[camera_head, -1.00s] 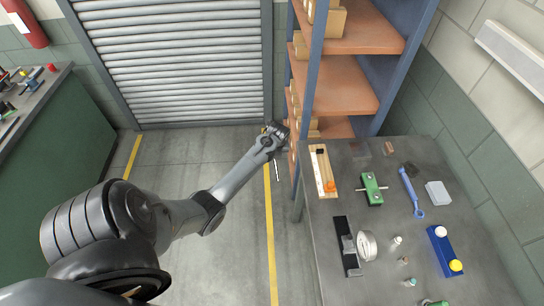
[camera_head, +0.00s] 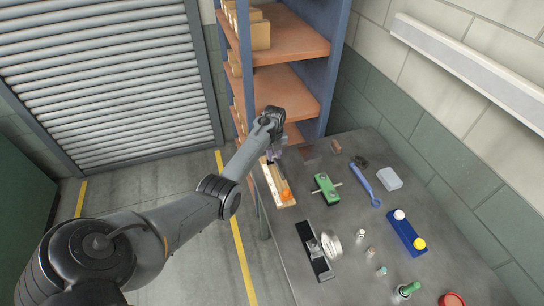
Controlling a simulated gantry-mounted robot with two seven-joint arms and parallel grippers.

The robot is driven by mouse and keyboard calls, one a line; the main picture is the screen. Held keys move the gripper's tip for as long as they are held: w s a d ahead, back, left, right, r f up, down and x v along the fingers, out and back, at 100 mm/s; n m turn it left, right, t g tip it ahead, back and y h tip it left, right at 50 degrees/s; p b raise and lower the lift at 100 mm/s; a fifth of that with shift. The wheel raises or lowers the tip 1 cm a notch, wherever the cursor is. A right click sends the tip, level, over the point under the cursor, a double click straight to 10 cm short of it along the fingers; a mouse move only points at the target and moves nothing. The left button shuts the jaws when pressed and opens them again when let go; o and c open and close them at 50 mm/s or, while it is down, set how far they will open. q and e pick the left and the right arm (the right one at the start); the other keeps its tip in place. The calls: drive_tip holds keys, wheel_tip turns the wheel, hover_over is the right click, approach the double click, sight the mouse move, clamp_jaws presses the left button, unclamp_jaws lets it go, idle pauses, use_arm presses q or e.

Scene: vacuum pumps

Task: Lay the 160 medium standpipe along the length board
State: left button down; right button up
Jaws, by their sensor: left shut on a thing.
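The length board (camera_head: 270,180) is a pale wooden board with a white strip and an orange piece (camera_head: 286,194) near its front end. It lies at the left edge of the grey bench. My left arm reaches in from the left, and its gripper (camera_head: 273,151) is over the far end of the board. The gripper is small here and partly hidden by its own wrist. It is shut on a thin piece, which I take to be the standpipe. The pipe can hardly be made out, and I cannot tell whether it touches the board. My right gripper is not in view.
On the bench (camera_head: 345,215) are a green block with a rod (camera_head: 326,188), a blue tool (camera_head: 364,186), a clear box (camera_head: 390,179), a blue holder with white and yellow knobs (camera_head: 406,232), a black rail (camera_head: 313,250) and a round gauge (camera_head: 331,244). Shelving (camera_head: 285,90) stands behind.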

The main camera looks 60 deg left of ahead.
sight(274, 156)
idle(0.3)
use_arm(q)
drive_tip(key=shift+r+p, duration=0.4)
drive_tip(key=shift+p, duration=0.3)
drive_tip(key=shift+d+f+b, duration=0.1)
drive_tip(key=shift+f+b, duration=1.2)
drive_tip(key=shift+f, duration=1.1)
drive_tip(key=shift+f, duration=0.1)
